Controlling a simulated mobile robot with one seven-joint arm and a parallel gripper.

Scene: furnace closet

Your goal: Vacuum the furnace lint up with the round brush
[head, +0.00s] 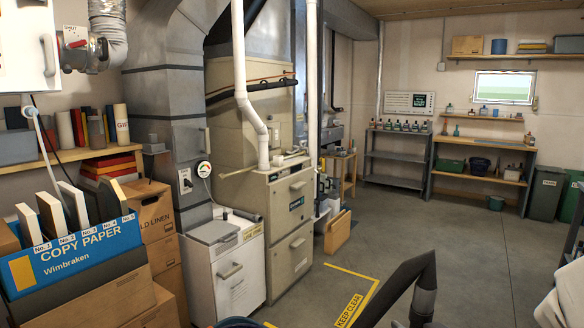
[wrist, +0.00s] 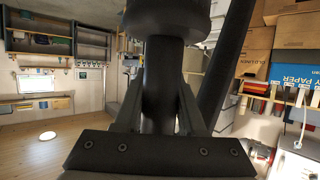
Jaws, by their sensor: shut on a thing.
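In the wrist view my gripper (wrist: 160,130) is shut on a thick black tube (wrist: 160,95), which stands upright between the dark fingers. The tube widens into a dark cylinder (wrist: 180,14) at the top; I cannot tell whether this is the round brush. A second dark tube (wrist: 232,60) slants behind it. In the head view a bent black tube (head: 385,287) rises at the bottom edge; my gripper is not visible there. The beige furnace (head: 283,235) stands at centre with its panels closed. I cannot make out any lint.
A white cabinet (head: 228,282) stands before the furnace. A Copy Paper box (head: 75,257) and brown cartons (head: 150,210) crowd the left. A yellow keep-clear marking (head: 348,310) lies on the floor. Shelves (head: 395,157) line the back wall. The grey floor (head: 450,240) right of the furnace is clear.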

